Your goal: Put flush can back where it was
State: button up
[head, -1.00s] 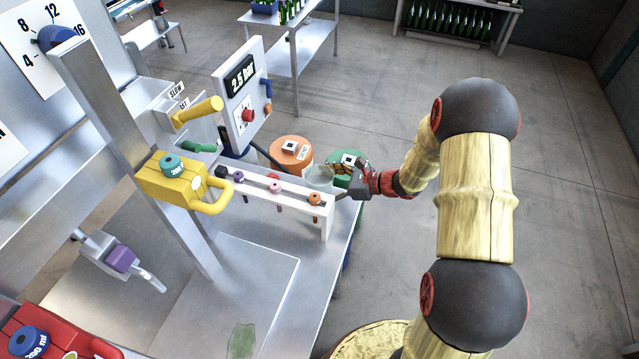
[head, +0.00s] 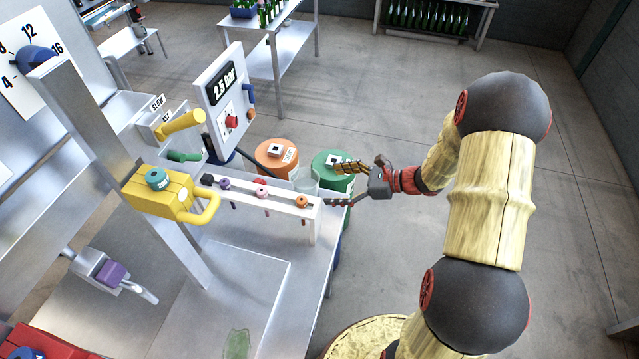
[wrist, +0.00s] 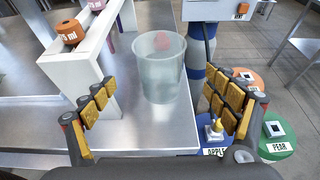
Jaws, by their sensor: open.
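The flush can appears to be the translucent grey-green open cup (wrist: 162,72), upright near the corner of the metal table in the wrist view. In the head view the cup (head: 306,181) is faint, beside the end of the white rack. My gripper (head: 338,185) is open, its fingers spread wide and facing the cup from the right. In the wrist view my gripper (wrist: 165,105) has yellow-padded fingers on either side, with the cup ahead between them and apart from both. Nothing is held. A pinkish blur shows through the cup's upper part.
The white rack (head: 312,226) with small coloured rings stands left of the cup. An orange drum (head: 275,155) and a green drum (head: 330,181) stand beyond the table edge. A blue drum (wrist: 205,140) is close below my right finger. Bare tabletop (wrist: 150,132) lies before the cup.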

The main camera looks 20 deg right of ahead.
jog(key=s+a+r+n+g+h, duration=0.4)
jog(key=s+a+r+n+g, duration=0.2)
jog(key=s+a+r+n, duration=0.55)
jog(key=s+d+r+n+t+h, duration=0.3)
jog(key=s+r+n+h, duration=0.3)
jog(key=s+r+n, duration=0.5)
jog(key=s+d+n, duration=0.1)
jog(key=s+n, duration=0.1)
jog(key=shift+s+r+n+t+h, duration=0.25)
jog(key=shift+n+t+h, duration=0.1)
jog(key=shift+t+h, duration=0.05)
jog(key=shift+d, duration=0.1)
notch_tip(320, 180, down, 4)
jog(key=b, duration=0.3)
jog(key=shift+r+b, duration=0.1)
jog(key=shift+b, duration=0.2)
